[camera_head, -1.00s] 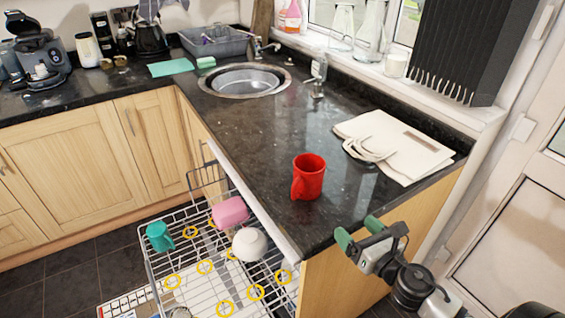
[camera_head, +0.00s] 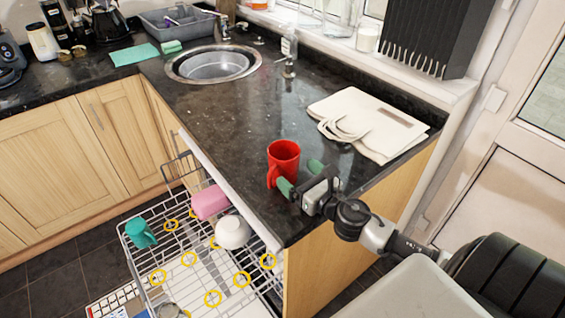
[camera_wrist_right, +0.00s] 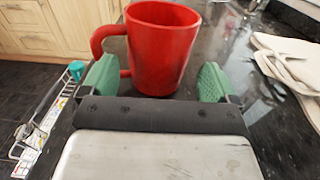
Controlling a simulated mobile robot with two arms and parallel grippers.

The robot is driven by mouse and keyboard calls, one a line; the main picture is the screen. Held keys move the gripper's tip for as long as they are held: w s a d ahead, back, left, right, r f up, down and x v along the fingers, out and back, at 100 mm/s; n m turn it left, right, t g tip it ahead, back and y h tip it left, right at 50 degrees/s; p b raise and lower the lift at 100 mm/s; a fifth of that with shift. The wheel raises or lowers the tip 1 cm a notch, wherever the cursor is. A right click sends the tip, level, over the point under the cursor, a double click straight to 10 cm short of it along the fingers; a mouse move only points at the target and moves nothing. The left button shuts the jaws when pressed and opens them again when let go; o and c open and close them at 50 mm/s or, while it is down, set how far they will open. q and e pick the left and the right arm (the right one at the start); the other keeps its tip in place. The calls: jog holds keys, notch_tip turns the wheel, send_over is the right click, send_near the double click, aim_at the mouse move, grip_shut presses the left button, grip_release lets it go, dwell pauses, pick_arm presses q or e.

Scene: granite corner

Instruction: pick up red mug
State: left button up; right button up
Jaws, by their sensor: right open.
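The red mug (camera_head: 284,158) stands upright on the dark granite counter near its front end, its handle toward the left. My right gripper (camera_head: 300,176) is open at the mug, with its green fingertips on the near side. In the right wrist view the mug (camera_wrist_right: 161,50) stands between the two green fingers of the gripper (camera_wrist_right: 156,84), with a gap on the right side. The mug's handle is beside the left finger; whether they touch I cannot tell. My left gripper is not in view.
A cream cloth bag (camera_head: 375,124) lies on the counter to the right. The sink (camera_head: 213,63) is further back; the counter between is clear.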

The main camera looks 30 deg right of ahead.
aim_at(294, 170)
jog(key=shift+w+r, duration=0.3)
jog(key=shift+w, duration=0.1)
jog(key=w, duration=0.1)
jog(key=w+p, duration=0.1)
jog(key=w, duration=0.1)
jog(key=shift+w+a+p, duration=0.2)
jog(key=shift+a+p, duration=0.05)
jog(key=shift+p, duration=0.05)
jog(key=shift+w+a+f, duration=0.1)
jog(key=shift+w, duration=0.3)
jog(key=shift+s, duration=0.1)
jog(key=c, duration=0.7)
